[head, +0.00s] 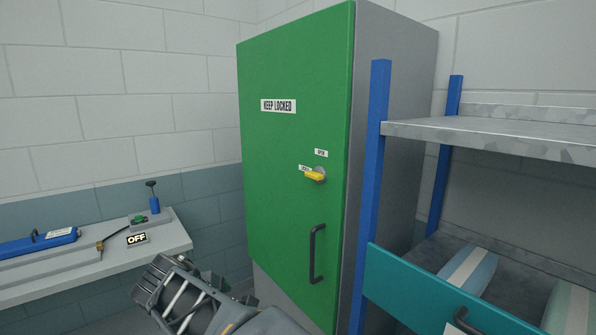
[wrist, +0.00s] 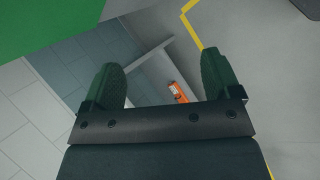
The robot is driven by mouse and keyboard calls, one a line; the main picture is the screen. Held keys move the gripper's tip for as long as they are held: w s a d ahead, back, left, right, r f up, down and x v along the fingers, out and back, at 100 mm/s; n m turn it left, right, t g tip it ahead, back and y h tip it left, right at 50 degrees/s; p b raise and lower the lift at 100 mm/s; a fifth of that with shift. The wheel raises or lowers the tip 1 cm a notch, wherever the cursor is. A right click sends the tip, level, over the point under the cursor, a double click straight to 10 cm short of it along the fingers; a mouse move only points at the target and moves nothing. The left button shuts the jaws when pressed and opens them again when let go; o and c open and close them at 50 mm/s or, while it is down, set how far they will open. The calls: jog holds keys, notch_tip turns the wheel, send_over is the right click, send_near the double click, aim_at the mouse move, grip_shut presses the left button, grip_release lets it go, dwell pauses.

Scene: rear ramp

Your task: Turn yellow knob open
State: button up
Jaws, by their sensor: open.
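The yellow knob (head: 314,176) sits on a grey round base on the green cabinet door (head: 285,215), right of the door's middle. Its handle lies nearly level, with its end pointing left below a small label (head: 305,168) whose text is hard to read. Another small label (head: 321,153), seeming to read OPEN, is above the knob. In the wrist view my gripper (wrist: 162,75) is open, with nothing between its dark green fingers. In the head view my arm is low in front of the cabinet, well below the knob and apart from it. The knob is not in the wrist view.
A dark vertical door handle (head: 317,254) is below the knob. A blue-posted shelf rack (head: 380,130) stands close to the cabinet's right. A grey bench (head: 165,245) with a blue tool is at left. The space before the door's upper half looks clear.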

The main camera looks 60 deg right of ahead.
jog(key=w+d+r+n+g+h+p, duration=0.1)
jog(key=d+r+n+g+h, duration=0.3)
jog(key=d+r, duration=0.5)
jog(key=n+g+h+p, duration=0.1)
jog(key=n+g+h, duration=0.2)
jog(key=h, duration=0.3)
send_near(310, 177)
jog(key=p+x, duration=0.3)
jog(key=x, duration=0.5)
jog(key=shift+s+d+r, duration=0.1)
jog(key=shift+d, duration=0.1)
jog(key=shift+s+d, duration=0.25)
jog(key=shift+d, duration=0.45)
jog(key=shift+c, duration=0.2)
jog(key=c, duration=0.9)
